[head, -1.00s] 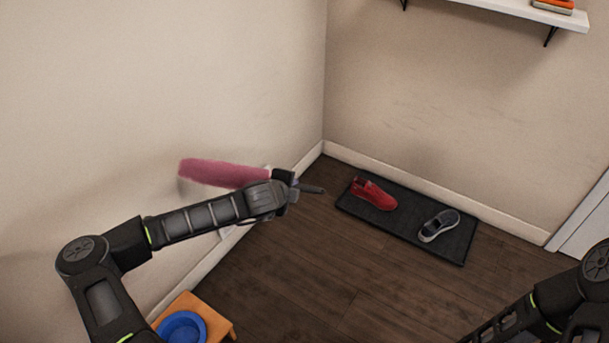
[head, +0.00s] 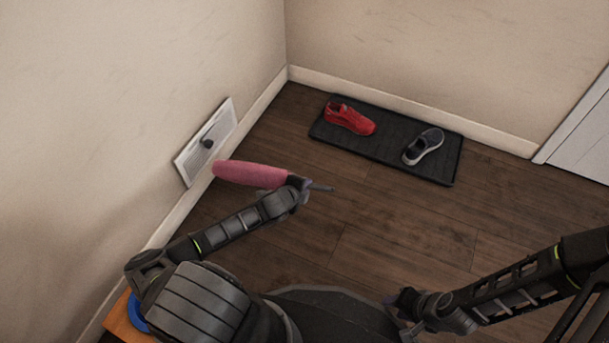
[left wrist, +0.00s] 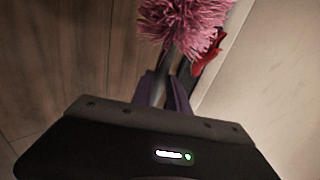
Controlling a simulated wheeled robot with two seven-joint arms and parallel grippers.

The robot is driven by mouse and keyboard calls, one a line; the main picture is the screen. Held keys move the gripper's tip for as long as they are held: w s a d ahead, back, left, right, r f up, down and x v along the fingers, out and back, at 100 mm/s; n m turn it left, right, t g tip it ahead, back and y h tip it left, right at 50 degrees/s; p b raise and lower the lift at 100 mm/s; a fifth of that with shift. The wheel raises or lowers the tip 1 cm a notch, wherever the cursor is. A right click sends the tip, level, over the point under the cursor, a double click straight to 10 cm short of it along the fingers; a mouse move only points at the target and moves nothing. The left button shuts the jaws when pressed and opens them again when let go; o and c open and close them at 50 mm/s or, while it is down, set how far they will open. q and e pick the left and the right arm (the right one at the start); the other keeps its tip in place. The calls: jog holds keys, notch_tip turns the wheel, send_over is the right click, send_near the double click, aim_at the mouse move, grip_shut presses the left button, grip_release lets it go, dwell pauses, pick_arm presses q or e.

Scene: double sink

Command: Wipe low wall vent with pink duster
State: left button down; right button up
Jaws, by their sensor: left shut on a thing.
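The low wall vent (head: 190,161) is a pale rectangular panel low on the left wall, with a dark round spot or knob near its middle. My left gripper (head: 302,187) is shut on the handle of the pink duster (head: 248,174). The duster's fluffy head points left toward the vent's lower right edge; I cannot tell whether it touches. In the left wrist view the duster head (left wrist: 182,22) is just beyond my left gripper's fingers (left wrist: 165,92). My right gripper (head: 403,312) is at the lower right, away from the vent; its jaws are unclear.
A dark mat (head: 385,151) with a red shoe (head: 350,118) and a grey shoe (head: 423,147) lies by the back wall. An orange stool (head: 125,318) with a blue item (head: 137,312) is at the lower left, partly behind my arm. The middle floor is clear.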

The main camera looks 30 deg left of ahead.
aim_at(284, 178)
pick_arm(q)
jog(key=shift+a, duration=0.2)
jog(key=shift+s+a+b, duration=0.1)
jog(key=shift+a+b, duration=0.8)
jog(key=shift+a, duration=2)
jog(key=shift+a, duration=0.9)
jog(key=shift+w, duration=1.65)
jog(key=shift+w, duration=0.1)
jog(key=shift+w, duration=1.6)
